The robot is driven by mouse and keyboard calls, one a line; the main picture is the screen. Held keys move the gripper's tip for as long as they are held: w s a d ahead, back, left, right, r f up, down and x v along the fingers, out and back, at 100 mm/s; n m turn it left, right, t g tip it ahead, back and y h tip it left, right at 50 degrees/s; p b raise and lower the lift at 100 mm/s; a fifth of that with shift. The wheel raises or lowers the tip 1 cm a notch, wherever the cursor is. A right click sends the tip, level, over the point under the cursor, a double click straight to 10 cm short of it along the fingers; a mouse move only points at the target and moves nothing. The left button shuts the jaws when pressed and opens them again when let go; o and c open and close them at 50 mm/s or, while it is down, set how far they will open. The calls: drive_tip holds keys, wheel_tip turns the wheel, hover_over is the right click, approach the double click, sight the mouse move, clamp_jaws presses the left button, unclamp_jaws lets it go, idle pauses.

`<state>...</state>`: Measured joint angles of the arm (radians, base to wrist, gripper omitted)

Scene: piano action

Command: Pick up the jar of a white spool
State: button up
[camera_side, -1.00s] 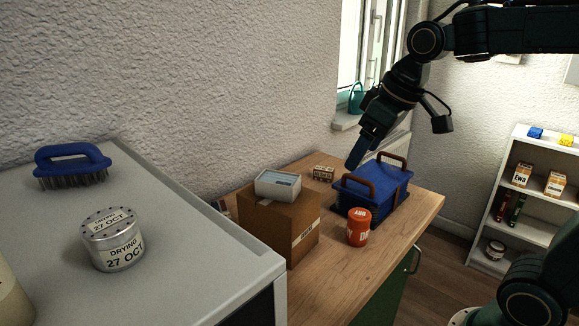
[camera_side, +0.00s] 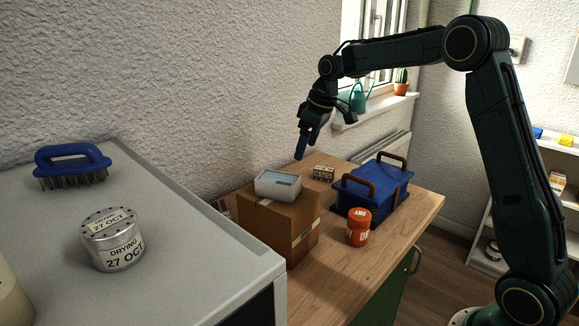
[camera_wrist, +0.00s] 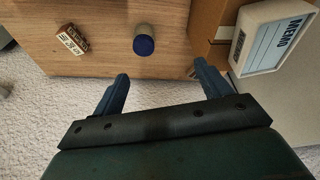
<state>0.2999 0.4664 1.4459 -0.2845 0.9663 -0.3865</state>
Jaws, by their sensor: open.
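A jar with a blue lid and a pale grey-white body (camera_wrist: 143,42) stands upright on the wooden worktop in the wrist view. What it holds cannot be made out. In the side view I cannot see it; the cardboard box may hide it. My gripper (camera_wrist: 161,70) is open and empty, its two blue fingers spread apart, with the jar beyond the fingertips and between their lines. In the side view my gripper (camera_side: 301,155) points down, above and behind the cardboard box. No white spool is identifiable.
A cardboard box (camera_side: 280,222) carries a memo device (camera_side: 278,185). A small printed box (camera_side: 324,173), a blue basket (camera_side: 372,192) and an orange jar (camera_side: 358,228) share the worktop. A tin (camera_side: 112,242) and brush (camera_side: 72,167) sit on the grey cabinet. A shelf (camera_side: 478,232) stands right.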

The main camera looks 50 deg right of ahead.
drive_tip(key=w+d+f, duration=0.3)
drive_tip(key=f, duration=0.2)
drive_tip(key=shift+w+d+n, duration=0.15)
drive_tip(key=shift+w+n, duration=0.15)
drive_tip(key=shift+w, duration=0.1)
drive_tip(key=shift+f, duration=0.1)
drive_tip(key=shift+x, duration=4.2)
drive_tip(key=shift+s, duration=0.1)
drive_tip(key=shift+x, duration=2.6)
